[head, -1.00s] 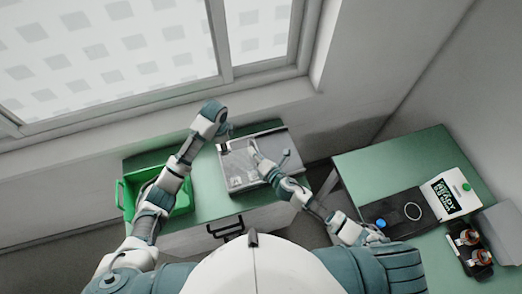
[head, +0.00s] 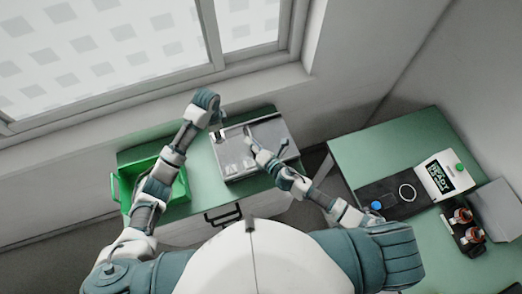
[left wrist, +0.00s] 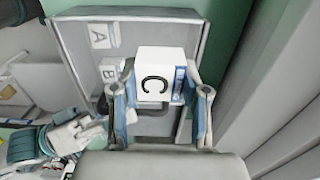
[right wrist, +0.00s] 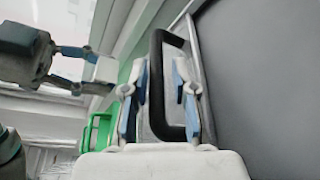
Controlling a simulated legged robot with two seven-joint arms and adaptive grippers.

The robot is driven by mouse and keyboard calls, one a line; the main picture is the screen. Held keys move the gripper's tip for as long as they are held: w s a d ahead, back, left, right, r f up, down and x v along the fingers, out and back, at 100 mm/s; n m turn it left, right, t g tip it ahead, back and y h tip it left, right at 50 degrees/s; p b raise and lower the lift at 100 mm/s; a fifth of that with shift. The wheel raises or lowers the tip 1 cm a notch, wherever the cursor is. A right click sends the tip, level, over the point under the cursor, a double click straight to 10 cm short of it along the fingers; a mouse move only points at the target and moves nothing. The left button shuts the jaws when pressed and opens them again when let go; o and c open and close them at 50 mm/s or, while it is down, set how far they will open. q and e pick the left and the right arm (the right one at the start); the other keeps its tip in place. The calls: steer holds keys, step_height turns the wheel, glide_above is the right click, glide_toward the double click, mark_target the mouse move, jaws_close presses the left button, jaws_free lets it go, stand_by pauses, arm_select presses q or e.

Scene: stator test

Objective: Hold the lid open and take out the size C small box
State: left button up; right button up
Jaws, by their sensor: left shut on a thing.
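The white size C box (left wrist: 152,84) is held between the fingers of my left gripper (left wrist: 163,90), which is shut on it. The letter C faces the left wrist camera. In the right wrist view the held box (right wrist: 105,70) is raised at the left. The grey case (head: 235,176) stands on the green table, with boxes A (left wrist: 101,36) and B (left wrist: 108,73) inside. My right gripper (right wrist: 160,80) has its fingers apart on both sides of a black handle (right wrist: 156,105). The grey lid panel (right wrist: 255,75) fills the right of that view. Finger contact with the handle is unclear.
A green bin (head: 122,190) stands left of the case, below my left arm. A second green table (head: 365,150) at the right holds a device with a READY screen (head: 437,177) and a dark pad (head: 385,207). Window and wall are behind.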

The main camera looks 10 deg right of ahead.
steer(key=v, duration=1)
steer(key=shift+s, duration=0.1)
stand_by(0.8)
